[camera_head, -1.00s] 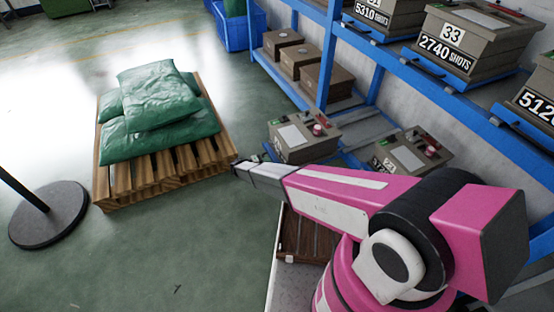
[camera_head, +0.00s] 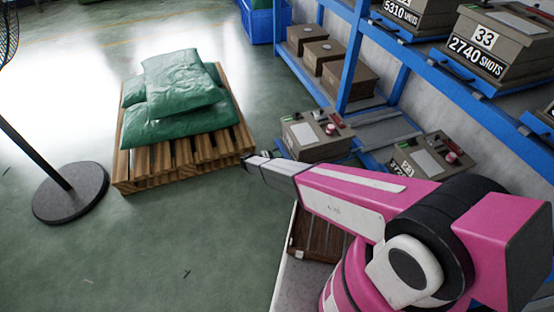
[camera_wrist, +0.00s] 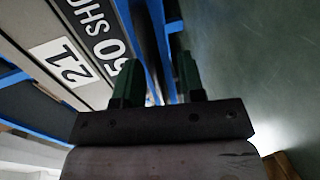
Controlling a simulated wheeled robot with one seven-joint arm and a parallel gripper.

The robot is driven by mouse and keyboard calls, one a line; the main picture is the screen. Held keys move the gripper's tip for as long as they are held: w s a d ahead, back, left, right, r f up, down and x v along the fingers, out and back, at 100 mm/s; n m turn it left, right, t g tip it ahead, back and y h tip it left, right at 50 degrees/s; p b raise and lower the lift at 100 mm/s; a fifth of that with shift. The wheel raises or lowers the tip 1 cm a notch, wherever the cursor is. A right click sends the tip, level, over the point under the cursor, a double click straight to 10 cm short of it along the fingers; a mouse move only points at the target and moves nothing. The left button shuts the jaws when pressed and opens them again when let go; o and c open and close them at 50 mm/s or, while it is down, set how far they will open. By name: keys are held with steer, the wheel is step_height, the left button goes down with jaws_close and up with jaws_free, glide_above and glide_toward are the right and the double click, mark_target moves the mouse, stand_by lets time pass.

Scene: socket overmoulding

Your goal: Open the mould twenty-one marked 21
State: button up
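In the wrist view, a grey-brown mould (camera_wrist: 28,28) with a white plate marked 21 (camera_wrist: 62,62) fills the upper left. Part of a shot count, ending in 50 SHO, shows beside the number. My gripper (camera_wrist: 160,72) has two dark green fingers standing apart, with nothing between them. It is to the right of the label, and I cannot tell its distance from the mould. In the head view, my gripper (camera_head: 252,160) is at the far end of the pink arm, left of a lower-shelf mould (camera_head: 315,138). That mould's number is hidden there.
Another mould (camera_head: 434,160) sits right on the lower shelf. Blue rack posts (camera_head: 352,62) and an upper shelf with mould 33 (camera_head: 500,48) stand at right. A pallet (camera_head: 190,155) with green sacks and a fan base (camera_head: 72,195) are left. Floor between is clear.

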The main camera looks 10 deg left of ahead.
steer(key=v, duration=1)
steer(key=shift+s+a, duration=0.2)
steer(key=shift+a, duration=0.15)
steer(key=shift+r, duration=0.1)
